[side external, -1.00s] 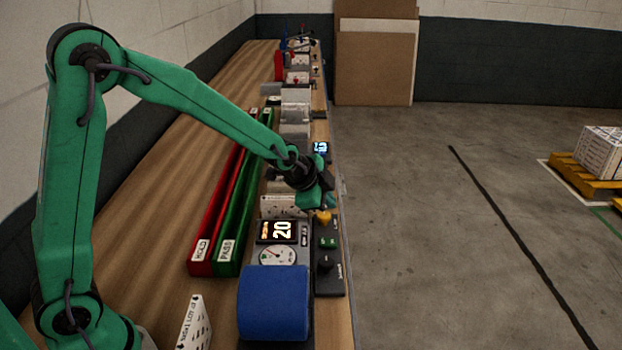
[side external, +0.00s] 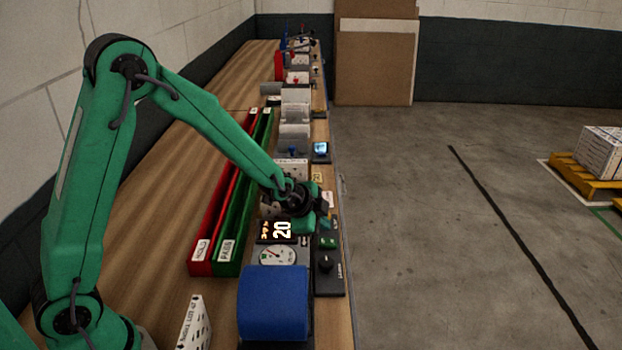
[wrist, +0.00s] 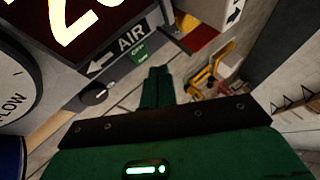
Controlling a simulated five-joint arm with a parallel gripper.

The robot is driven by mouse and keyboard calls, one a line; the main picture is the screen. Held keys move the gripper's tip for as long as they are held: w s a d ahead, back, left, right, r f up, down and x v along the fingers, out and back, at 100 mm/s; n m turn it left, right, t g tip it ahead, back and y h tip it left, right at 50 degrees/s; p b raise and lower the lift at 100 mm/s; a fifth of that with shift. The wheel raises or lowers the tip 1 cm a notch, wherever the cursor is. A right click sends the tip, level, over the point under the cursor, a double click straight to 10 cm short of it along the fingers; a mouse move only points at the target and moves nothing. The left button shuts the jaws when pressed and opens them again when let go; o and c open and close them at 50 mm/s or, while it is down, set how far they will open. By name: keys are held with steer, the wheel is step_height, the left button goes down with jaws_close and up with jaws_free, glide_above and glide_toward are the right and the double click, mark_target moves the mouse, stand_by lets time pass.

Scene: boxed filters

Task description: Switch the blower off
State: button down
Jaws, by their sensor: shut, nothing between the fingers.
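The test station has a lit display reading 20 (side external: 277,231), a round dial (side external: 278,255) and a blue rounded body (side external: 273,303). A dark control strip along its right side carries a green button (side external: 328,242) and a black knob (side external: 325,263). The FLOW dial (wrist: 15,85) is at the left. My gripper (wrist: 157,74) is shut and empty, over the strip beside the display. In the side view it hides the strip's far end.
Red and green trays (side external: 234,240) marked HOLD and PASS lie left of the station. More stations line the bench behind. The floor right of the bench is clear near it.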

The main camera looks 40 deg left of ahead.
mark_target(327, 238)
steer(key=shift+s+a+f, duration=0.15)
steer(key=shift+f, duration=0.95)
steer(key=shift+s+a+f, duration=0.1)
steer(key=shift+f, duration=0.65)
stand_by(2.2)
steer(key=shift+r, duration=0.2)
stand_by(0.3)
steer(key=shift+r, duration=0.55)
steer(key=shift+r, duration=0.2)
steer(key=shift+w+d+r, duration=0.15)
steer(key=shift+r, duration=0.6)
steer(key=shift+w+d+r, duration=0.1)
steer(key=shift+r, duration=0.7)
steer(key=shift+w+d+r, duration=0.15)
steer(key=shift+r, duration=0.6)
steer(key=shift+r, duration=0.1)
